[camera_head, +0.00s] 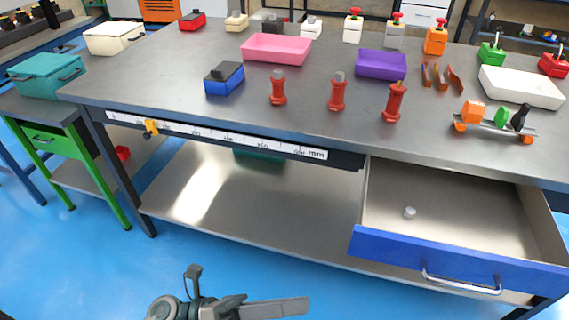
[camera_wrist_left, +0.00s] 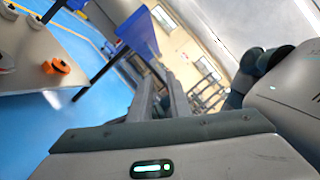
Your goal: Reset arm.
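My left gripper (camera_head: 290,307) is at the bottom of the head view, over the blue floor in front of the bench and clear of it. In the left wrist view its two fingers (camera_wrist_left: 158,85) reach away from the camera with a narrow gap between them, and nothing shows in the gap. It is apart from every bench object. My right gripper is in neither view. The drawer (camera_head: 460,262) with the blue front stands pulled out at the right and holds a small grey cylinder (camera_head: 410,212).
The workbench (camera_head: 190,85) carries a pink tray (camera_head: 276,48), a purple tray (camera_head: 381,64), a white tray (camera_head: 521,87), a blue box (camera_head: 224,82) and three red posts (camera_head: 337,92). A green-legged table (camera_head: 60,140) stands at left. The floor (camera_head: 90,270) is clear at lower left.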

